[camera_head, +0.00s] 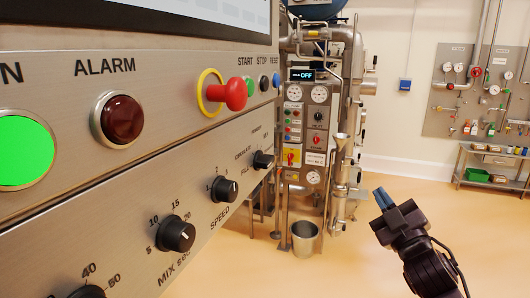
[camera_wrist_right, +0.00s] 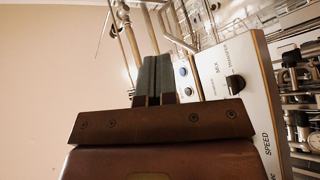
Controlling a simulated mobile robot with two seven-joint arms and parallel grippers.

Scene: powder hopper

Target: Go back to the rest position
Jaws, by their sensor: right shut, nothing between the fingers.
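My right gripper (camera_head: 383,199) is in the lower right of the head view, over open floor and clear of the control panel. Its two blue-grey fingers are together with nothing between them; they also show in the right wrist view (camera_wrist_right: 153,78), pointing up. My left gripper is in neither view. The control panel (camera_head: 120,185) fills the left of the head view. It carries a lit green button (camera_head: 22,150), a dark red alarm lamp (camera_head: 122,118), a red emergency stop (camera_head: 232,94) with a yellow ring and several black knobs. Part of the panel shows in the right wrist view (camera_wrist_right: 245,120).
A steel machine (camera_head: 318,110) with gauges and a display reading OFF stands behind the panel. A metal bucket (camera_head: 304,240) is on the floor by it. A pipe board (camera_head: 440,118) and a shelf (camera_head: 463,180) are at the right. The floor between is clear.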

